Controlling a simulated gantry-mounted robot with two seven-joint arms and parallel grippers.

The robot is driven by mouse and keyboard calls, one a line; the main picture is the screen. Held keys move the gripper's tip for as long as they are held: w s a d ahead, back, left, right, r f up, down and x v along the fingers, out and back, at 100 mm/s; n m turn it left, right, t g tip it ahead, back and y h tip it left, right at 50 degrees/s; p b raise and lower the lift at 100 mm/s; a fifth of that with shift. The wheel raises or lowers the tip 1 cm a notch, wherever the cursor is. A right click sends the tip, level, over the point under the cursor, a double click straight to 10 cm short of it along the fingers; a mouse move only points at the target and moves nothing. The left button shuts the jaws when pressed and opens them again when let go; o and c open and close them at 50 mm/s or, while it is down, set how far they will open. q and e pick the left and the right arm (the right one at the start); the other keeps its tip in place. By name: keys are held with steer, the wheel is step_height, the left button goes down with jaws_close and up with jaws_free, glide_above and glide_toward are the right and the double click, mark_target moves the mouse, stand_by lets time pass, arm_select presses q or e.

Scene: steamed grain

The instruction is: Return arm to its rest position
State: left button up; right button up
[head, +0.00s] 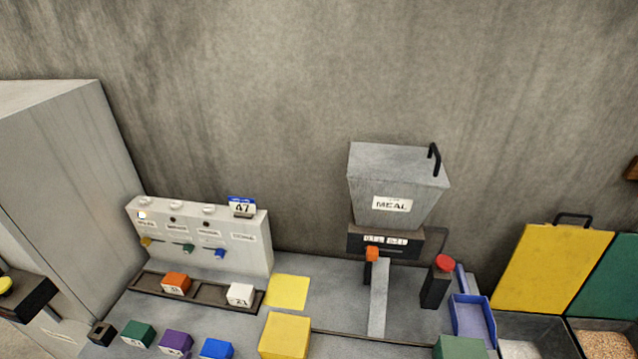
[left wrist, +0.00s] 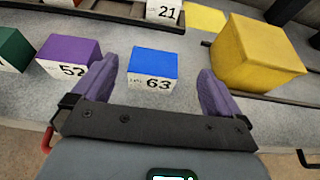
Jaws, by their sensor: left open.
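My left gripper (left wrist: 154,84) shows in the left wrist view with its two purple fingers spread wide and nothing held between them. A blue cube marked 63 (left wrist: 153,67) sits on the grey counter beyond the fingertips, framed between them. The same blue cube (head: 217,349) is at the bottom edge of the head view, with no gripper seen over it. Neither of my grippers shows in the head view.
A purple cube (left wrist: 70,55) and a green cube (head: 138,334) stand left of the blue one. A large yellow block (head: 285,337) is to its right. Orange (head: 176,284) and white (head: 241,295) cubes sit in a dark rack. A MEAL hopper (head: 396,185) stands behind.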

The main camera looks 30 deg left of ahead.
arm_select(q)
steer(key=w+d+r+n+g+h, duration=0.1)
steer(key=w+d+r+n+h, duration=0.15)
steer(key=d+n, duration=0.5)
steer(key=w+d+r+n+g+h, duration=0.2)
steer(key=w+d+r+n, duration=0.25)
steer(key=d, duration=0.55)
steer(key=s+d+n+g, duration=0.5)
steer(key=s+n, duration=0.5)
steer(key=n, duration=0.7)
step_height(320, 180, up, 19)
steer(key=g+p, duration=0.1)
steer(key=p, duration=1.8)
steer(key=shift+a+n+h, duration=0.3)
steer(key=shift+h, duration=0.05)
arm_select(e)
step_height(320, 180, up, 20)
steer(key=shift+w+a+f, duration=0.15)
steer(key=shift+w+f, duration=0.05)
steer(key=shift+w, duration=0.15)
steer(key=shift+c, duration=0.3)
